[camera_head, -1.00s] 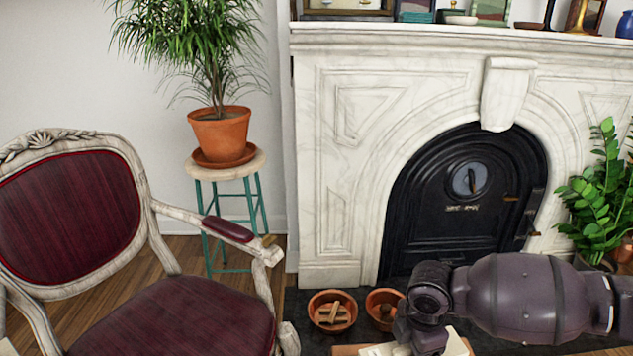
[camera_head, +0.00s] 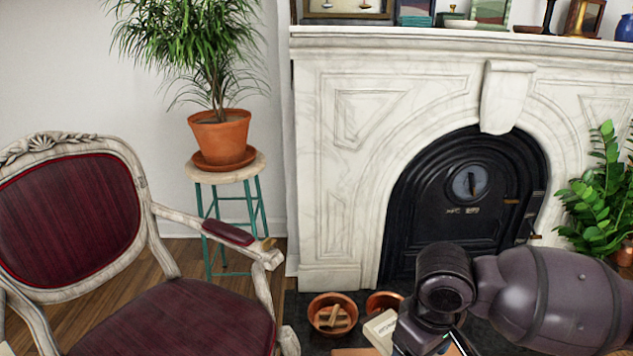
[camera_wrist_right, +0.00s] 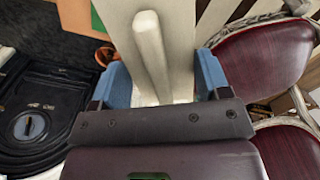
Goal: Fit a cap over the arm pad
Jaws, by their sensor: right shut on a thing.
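The chair (camera_head: 165,318) stands at the left in the head view, with a pale carved frame and burgundy upholstery. Its burgundy arm pad (camera_head: 228,232) lies bare on the chair arm. In the right wrist view my right gripper (camera_wrist_right: 160,78) has its blue fingers on both sides of a cream piece, probably the cap (camera_wrist_right: 182,40), with a raised ridge along it. The gripper is shut on it. My left gripper is not in view.
A potted plant (camera_head: 219,134) stands on a stool (camera_head: 226,174) close behind the chair arm. Terracotta bowls (camera_head: 333,328) sit on the dark hearth, one holding wooden pieces. The marble fireplace (camera_head: 325,150) fills the back. Air between the chair arm and my wrist is clear.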

